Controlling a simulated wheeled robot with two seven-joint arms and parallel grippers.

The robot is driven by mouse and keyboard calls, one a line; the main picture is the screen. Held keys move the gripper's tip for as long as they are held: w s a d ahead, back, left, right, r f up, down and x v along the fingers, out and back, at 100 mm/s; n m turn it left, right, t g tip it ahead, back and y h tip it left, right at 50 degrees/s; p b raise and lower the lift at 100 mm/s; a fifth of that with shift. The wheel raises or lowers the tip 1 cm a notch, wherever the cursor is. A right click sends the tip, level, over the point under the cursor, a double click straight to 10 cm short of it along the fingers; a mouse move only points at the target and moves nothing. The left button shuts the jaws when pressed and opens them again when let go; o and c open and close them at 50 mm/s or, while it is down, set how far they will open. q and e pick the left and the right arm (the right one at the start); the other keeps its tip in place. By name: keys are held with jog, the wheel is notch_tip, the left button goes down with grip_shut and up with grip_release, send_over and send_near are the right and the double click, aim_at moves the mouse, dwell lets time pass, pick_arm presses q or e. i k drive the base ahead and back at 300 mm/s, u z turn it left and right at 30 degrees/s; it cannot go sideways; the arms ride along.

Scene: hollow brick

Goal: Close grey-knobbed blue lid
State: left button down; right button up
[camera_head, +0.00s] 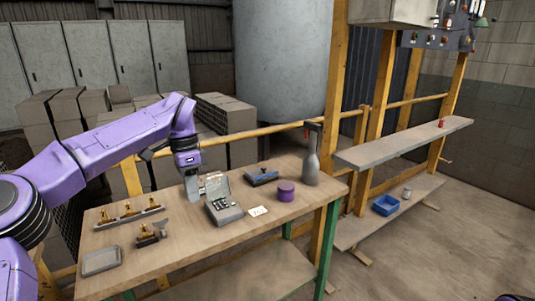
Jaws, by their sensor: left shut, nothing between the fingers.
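A small blue-topped object (262,177) with a dark raised part on it lies toward the back of the wooden table. It is too small to tell how its lid sits. A grey box-like device (226,213) with a raised panel behind it stands to its left, nearer the middle of the table. My left gripper (192,190) points down just left of this raised panel. It is shut and empty; I cannot tell whether it touches the panel. My right gripper is not in view.
A purple cylinder (286,190) and a grey bottle (311,165) stand at the table's right end. Brass-coloured fittings (128,214) and a grey tray (101,261) lie at left. The table's front middle is clear.

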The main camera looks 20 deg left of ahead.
aim_at(266, 171)
jog(key=i, duration=1.65)
